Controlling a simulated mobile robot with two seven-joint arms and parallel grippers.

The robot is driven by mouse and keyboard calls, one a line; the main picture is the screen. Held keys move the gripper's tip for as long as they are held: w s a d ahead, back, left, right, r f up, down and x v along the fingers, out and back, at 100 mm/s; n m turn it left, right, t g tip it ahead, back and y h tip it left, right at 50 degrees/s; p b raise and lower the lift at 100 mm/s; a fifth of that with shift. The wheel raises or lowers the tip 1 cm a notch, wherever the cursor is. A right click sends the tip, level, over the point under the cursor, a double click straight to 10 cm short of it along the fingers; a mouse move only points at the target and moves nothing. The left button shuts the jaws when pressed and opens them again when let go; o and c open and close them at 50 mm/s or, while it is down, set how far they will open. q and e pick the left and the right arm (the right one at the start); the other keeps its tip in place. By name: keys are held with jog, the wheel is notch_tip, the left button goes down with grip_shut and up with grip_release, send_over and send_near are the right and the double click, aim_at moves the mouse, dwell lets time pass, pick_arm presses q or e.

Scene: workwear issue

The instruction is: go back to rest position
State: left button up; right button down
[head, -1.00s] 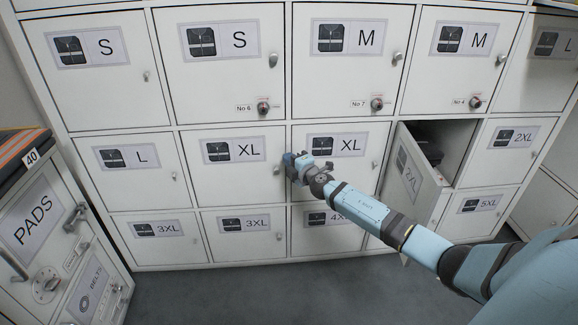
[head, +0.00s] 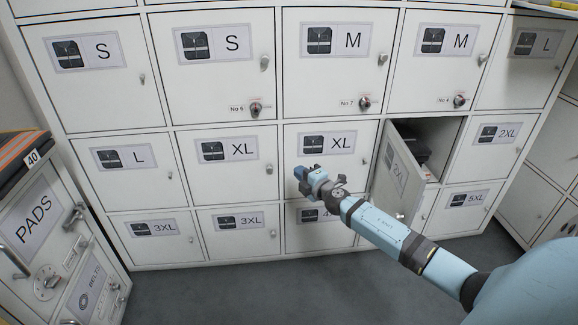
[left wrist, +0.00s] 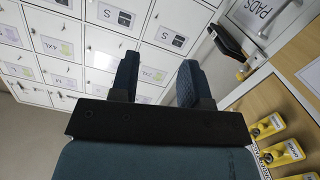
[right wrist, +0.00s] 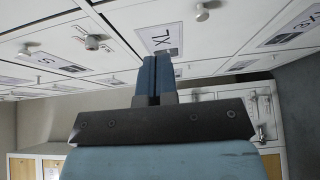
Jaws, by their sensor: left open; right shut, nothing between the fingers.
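My right gripper (head: 300,175) is in front of the middle-row XL locker door (head: 338,143) in the head view, clear of the handles. Its fingers (right wrist: 157,78) are together and empty in the right wrist view. My left gripper (left wrist: 158,82) shows only in the left wrist view, with its two fingers apart and nothing between them. The left arm is not visible in the head view.
A 2XL locker door (head: 400,175) stands ajar beside my right forearm, with dark contents (head: 422,150) inside. The other locker doors in view are shut. A PADS cabinet (head: 35,222) stands at the left. Grey floor (head: 230,290) is clear in front.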

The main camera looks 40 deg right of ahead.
pick_arm(q)
jog(key=shift+r, duration=0.3)
pick_arm(e)
jog(key=shift+s+d, duration=0.2)
jog(key=shift+s, duration=0.5)
jog(key=shift+s+d, duration=0.15)
jog(key=shift+s, duration=0.55)
pick_arm(q)
jog(key=shift+w, duration=0.1)
